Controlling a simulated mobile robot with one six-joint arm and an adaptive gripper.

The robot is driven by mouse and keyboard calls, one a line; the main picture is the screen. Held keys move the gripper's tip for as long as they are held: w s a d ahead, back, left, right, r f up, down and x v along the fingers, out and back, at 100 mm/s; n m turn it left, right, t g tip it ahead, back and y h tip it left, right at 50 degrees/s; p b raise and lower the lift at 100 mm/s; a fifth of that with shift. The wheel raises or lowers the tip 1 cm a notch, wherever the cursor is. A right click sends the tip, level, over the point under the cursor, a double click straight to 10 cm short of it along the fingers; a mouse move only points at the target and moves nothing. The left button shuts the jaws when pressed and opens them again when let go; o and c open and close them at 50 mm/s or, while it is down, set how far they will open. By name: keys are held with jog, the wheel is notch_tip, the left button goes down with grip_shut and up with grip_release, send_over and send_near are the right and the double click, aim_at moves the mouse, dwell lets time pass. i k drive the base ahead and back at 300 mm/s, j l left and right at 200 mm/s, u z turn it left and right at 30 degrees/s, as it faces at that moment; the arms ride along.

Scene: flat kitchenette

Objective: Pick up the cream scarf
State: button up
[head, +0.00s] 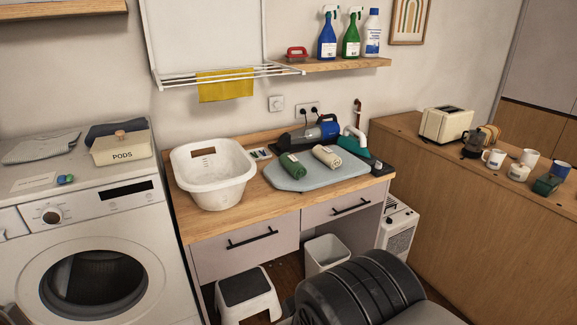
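A rolled cream cloth, which looks like the cream scarf (327,157), lies on a pale grey-blue pad (318,179) on the wooden counter. A rolled dark green cloth (292,165) lies just left of it on the same pad. The cream roll is fully in view with nothing on top of it. My gripper is not in view.
A white basin (213,177) stands left of the pad. A drying rack (235,74) and a shelf with spray bottles (327,34) hang above. A step stool (247,294) stands below.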

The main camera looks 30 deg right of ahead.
aim_at(326, 155)
jog(key=i+l+z, duration=0.5)
jog(key=i+l, duration=0.95)
jog(key=l, duration=0.1)
